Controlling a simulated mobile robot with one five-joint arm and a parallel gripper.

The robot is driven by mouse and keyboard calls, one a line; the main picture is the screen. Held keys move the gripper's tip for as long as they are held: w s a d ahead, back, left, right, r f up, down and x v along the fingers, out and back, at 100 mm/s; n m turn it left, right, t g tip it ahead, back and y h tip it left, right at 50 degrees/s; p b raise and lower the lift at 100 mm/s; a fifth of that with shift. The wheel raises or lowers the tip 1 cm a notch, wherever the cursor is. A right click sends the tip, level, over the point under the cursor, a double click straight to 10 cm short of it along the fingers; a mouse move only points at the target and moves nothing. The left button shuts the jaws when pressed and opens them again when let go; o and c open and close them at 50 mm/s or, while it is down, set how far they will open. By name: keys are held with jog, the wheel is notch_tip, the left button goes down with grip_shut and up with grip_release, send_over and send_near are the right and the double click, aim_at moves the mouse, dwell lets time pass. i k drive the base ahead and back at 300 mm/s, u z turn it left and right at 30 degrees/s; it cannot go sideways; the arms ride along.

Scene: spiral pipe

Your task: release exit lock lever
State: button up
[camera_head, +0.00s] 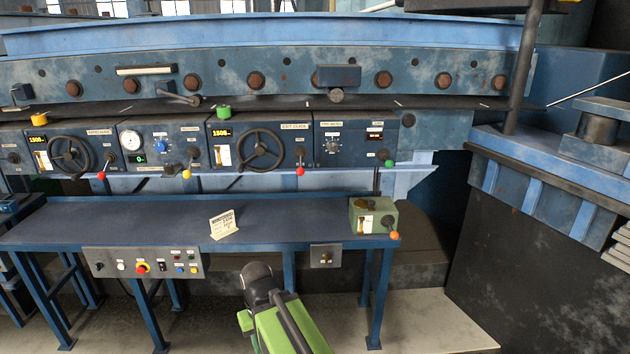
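A panel labelled what looks like "EXIT GUIDE" (222,130) is in the middle of the blue machine, with a black handwheel (260,150) on its front. At its right side a lever with a red ball knob (300,171) hangs down, and it looks like the exit lock lever, though no lock label is readable. A similar red-knobbed lever (102,175) hangs beside the left handwheel panel. My green and black arm rises from the bottom middle, below and in front of the bench. I make out no gripper fingers, and nothing of mine touches the levers.
A blue bench (150,225) stands in front of the panels. It bears a small sign (223,224) and a green box (373,218) with an orange-knobbed lever. A button panel (145,262) hangs at its front. A dark post (524,70) stands right. The bench top's middle is mostly clear.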

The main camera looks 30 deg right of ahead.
aim_at(301, 171)
jog(key=z, duration=0.5)
jog(key=i, duration=1)
jog(key=u, duration=1.5)
jog(key=k, duration=0.7)
jog(key=z, duration=0.5)
jog(key=i, duration=0.55)
jog(key=u, duration=0.15)
